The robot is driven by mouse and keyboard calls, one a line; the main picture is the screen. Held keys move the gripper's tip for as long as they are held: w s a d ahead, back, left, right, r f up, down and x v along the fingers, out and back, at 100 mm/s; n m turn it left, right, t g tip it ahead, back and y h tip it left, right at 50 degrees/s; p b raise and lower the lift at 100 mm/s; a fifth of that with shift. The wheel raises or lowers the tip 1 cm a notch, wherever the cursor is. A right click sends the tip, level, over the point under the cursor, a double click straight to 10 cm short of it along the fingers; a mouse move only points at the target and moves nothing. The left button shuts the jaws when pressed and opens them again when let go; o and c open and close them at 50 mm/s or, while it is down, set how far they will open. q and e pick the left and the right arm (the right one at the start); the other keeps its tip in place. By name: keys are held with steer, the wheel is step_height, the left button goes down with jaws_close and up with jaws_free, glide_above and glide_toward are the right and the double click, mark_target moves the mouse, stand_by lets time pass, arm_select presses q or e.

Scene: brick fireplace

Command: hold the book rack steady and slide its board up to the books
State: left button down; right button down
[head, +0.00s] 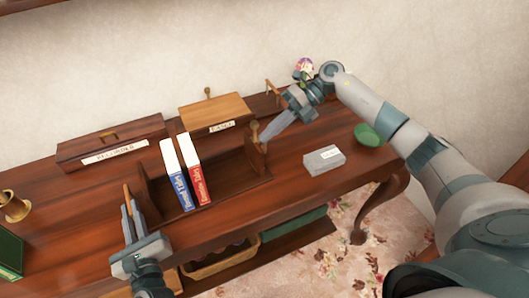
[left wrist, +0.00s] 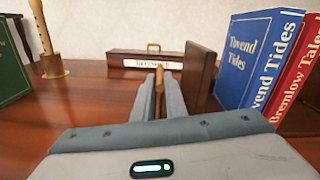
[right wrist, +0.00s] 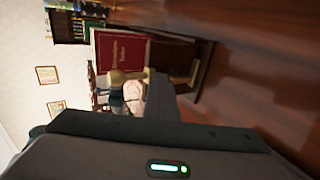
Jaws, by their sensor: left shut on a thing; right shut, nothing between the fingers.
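The book rack (head: 222,185) stands on the wooden table, with a dark end (head: 147,190) at left and an upright board (head: 255,152) with a pale knob (head: 254,127) at right. A blue book (head: 174,175) and a red book (head: 195,170) stand in it, with a gap between red book and board. My left gripper (head: 127,208) is shut on a wooden handle (left wrist: 158,92) beside the left end. My right gripper (head: 266,138) is shut and empty, its tips close to the board's outer side; I cannot tell whether they touch. The red book also shows in the right wrist view (right wrist: 122,62).
A recorder case (head: 110,142) and a lighter wooden box (head: 215,113) stand behind the rack. A grey box (head: 324,159) and a green bowl (head: 369,135) are at right.

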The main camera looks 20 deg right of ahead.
mark_target(255, 139)
steer(key=shift+s+a, duration=0.1)
steer(key=shift+a, duration=2)
steer(key=shift+s+a, duration=0.1)
steer(key=shift+a, duration=1.9)
steer(key=shift+s+a, duration=0.1)
steer(key=shift+a, duration=1.95)
steer(key=shift+s+a, duration=0.1)
steer(key=shift+a, duration=1.9)
